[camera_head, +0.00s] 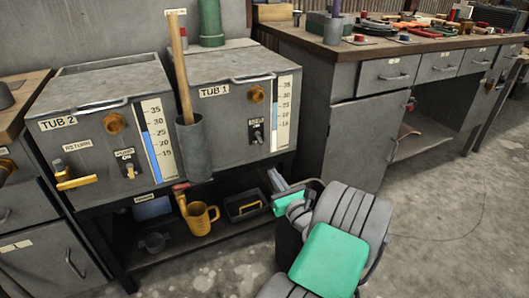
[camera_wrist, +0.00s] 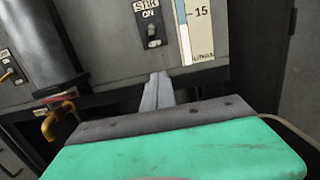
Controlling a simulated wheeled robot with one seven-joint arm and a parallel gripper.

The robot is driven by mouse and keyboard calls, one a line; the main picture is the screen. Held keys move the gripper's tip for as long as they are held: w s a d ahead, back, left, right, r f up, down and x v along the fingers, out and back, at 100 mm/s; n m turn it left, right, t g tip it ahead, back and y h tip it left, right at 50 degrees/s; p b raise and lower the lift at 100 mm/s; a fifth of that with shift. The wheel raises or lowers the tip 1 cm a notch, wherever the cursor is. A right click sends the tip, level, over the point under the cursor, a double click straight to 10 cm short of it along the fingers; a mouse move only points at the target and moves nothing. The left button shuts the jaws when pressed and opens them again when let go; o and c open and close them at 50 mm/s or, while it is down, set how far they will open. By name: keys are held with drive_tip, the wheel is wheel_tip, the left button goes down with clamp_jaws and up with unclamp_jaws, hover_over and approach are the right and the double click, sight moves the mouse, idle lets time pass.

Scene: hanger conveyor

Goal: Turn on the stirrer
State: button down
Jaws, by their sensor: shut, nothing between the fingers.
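The stirrer switch (camera_head: 257,133) is a small dark toggle on the front of the grey TUB 1 (camera_head: 213,118), left of its level scale. In the wrist view the switch (camera_wrist: 153,32) sits under a label reading "STIR ON", above my fingers; I cannot tell for sure which way its lever points. My gripper (camera_head: 274,180) is shut and empty, below and slightly right of the switch in the head view. Its narrow grey fingers (camera_wrist: 160,88) point toward the tub front in the wrist view, apart from the switch.
A grey cylinder (camera_head: 193,150) with a wooden handle hangs at the tubs' front, left of the switch. TUB 2 (camera_head: 85,118) has a similar switch (camera_head: 128,168). A yellow mug (camera_head: 203,217) stands on the shelf below. A cluttered workbench (camera_head: 350,55) is at right; open floor lies before it.

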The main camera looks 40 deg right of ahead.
approach(257, 151)
drive_tip(key=x, duration=0.5)
drive_tip(key=shift+a, duration=0.1)
drive_tip(key=r, duration=0.3)
drive_tip(key=shift+s+r, duration=0.15)
drive_tip(key=shift+s, duration=0.15)
drive_tip(key=shift+s+r, duration=0.15)
drive_tip(key=shift+r, duration=0.2)
drive_tip(key=shift+r, duration=0.15)
drive_tip(key=p, duration=0.3)
drive_tip(key=shift+s+r+g, duration=0.15)
drive_tip(key=shift+r+g, duration=0.05)
drive_tip(key=shift+g, duration=0.2)
